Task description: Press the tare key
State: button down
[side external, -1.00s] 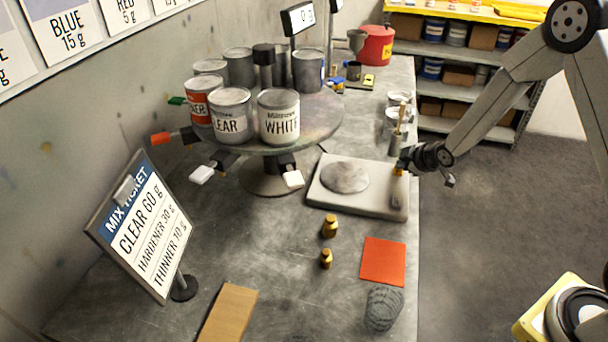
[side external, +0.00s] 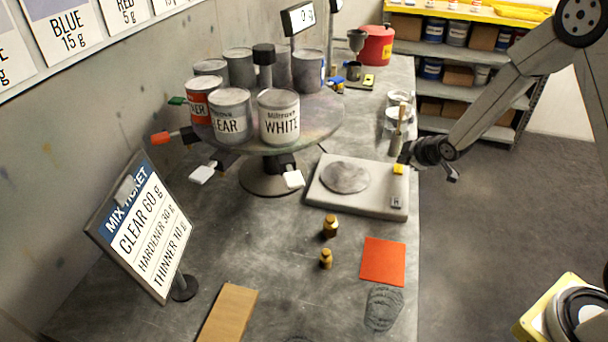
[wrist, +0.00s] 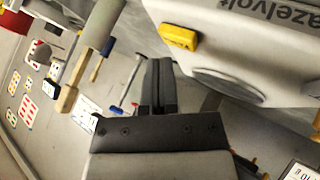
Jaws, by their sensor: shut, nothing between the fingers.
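The bench scale (side external: 330,200) has a round grey pan (side external: 345,177) and two small keys along its right side. One is a yellow key (side external: 398,169) and the other a grey key (side external: 397,203); I cannot read a label on either. In the wrist view the yellow key (wrist: 179,38) sits on the pale scale body (wrist: 225,45), apart from my fingers. My gripper (side external: 405,156) is shut and empty, just beyond the yellow key near the scale's far right corner. Its closed fingers show in the wrist view (wrist: 160,68). The raised display (side external: 298,18) seems to read 0 g.
A turntable (side external: 325,118) with several paint cans stands left of the scale. Cups with a brush (side external: 396,135) stand close behind my gripper. Two small brass weights (side external: 330,227), an orange pad (side external: 384,262) and a clear cup (side external: 383,308) lie in front.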

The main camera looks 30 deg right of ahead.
aim_at(401, 170)
jog(key=shift+r, duration=2.5)
jog(key=shift+s+a+r, duration=0.1)
jog(key=shift+s+a, duration=0.05)
jog(key=s+a+r+m+g, duration=0.1)
jog(key=s+a+m+g, duration=0.2)
jog(key=s, duration=0.7)
jog(key=s+a+r+m+g, duration=0.1)
jog(key=s+a+m+g, duration=0.2)
jog(key=s, duration=0.8)
jog(key=a+m, duration=0.2)
jog(key=a, duration=0.2)
jog(key=shift+s+a+r+g, duration=0.2)
jog(key=shift+s+a+g, duration=0.05)
jog(key=shift+g, duration=0.05)
